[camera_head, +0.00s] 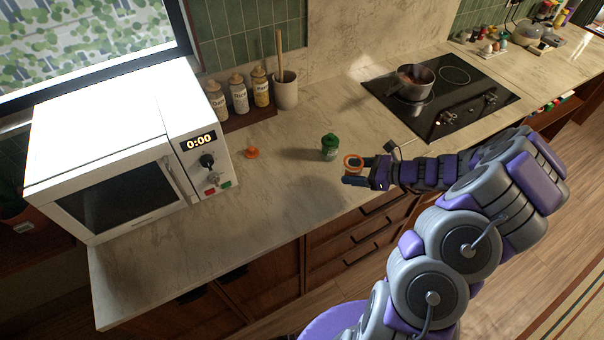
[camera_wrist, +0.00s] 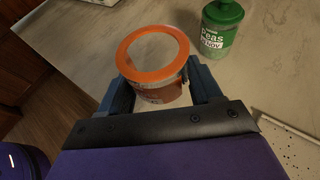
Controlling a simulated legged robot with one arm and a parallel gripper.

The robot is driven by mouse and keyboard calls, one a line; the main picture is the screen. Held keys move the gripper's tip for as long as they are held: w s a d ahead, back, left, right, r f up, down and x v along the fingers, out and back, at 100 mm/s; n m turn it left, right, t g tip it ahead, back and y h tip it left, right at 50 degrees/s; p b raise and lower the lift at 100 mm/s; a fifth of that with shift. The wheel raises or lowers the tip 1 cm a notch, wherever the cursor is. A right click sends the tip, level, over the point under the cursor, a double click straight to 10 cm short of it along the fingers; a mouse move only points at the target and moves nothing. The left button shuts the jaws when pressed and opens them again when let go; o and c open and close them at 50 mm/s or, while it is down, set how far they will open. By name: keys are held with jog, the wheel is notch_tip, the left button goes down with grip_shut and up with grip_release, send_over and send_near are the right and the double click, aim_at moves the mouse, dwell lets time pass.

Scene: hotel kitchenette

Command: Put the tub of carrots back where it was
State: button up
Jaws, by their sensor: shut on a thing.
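A small tub with an orange rim (camera_head: 353,161), which I take as the tub of carrots, is between the fingers of my gripper (camera_head: 354,171) near the counter's front edge. In the wrist view the tub (camera_wrist: 155,97) sits upright between both fingers, and my gripper (camera_wrist: 161,85) is shut on it. Its top looks pale inside the orange ring; no carrots can be made out. Whether its base touches the counter is unclear. An orange lid-like piece with a knob (camera_head: 252,152) lies on the counter right of the microwave.
A green-lidded peas tub (camera_head: 330,147) stands just behind the held tub, also in the wrist view (camera_wrist: 221,30). A microwave (camera_head: 120,150) fills the left. Labelled jars (camera_head: 239,95) and a utensil crock (camera_head: 286,92) stand at the wall. A pot (camera_head: 411,84) sits on the hob (camera_head: 460,100).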

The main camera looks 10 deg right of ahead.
jog(key=b, duration=0.2)
send_over(308, 175)
jog(key=s, duration=0.1)
jog(key=shift+d+f, duration=0.3)
jog(key=shift+f, duration=0.25)
jog(key=shift+w, duration=0.35)
jog(key=f+b, duration=0.1)
jog(key=f, duration=0.2)
jog(key=shift+w+a+f, duration=0.1)
jog(key=shift+a+f, duration=0.3)
jog(key=shift+a+r, duration=0.1)
jog(key=shift+r, duration=0.05)
jog(key=o, duration=1.1)
jog(key=shift+d, duration=0.35)
jog(key=shift+a, duration=0.1)
jog(key=shift+a, duration=0.1)
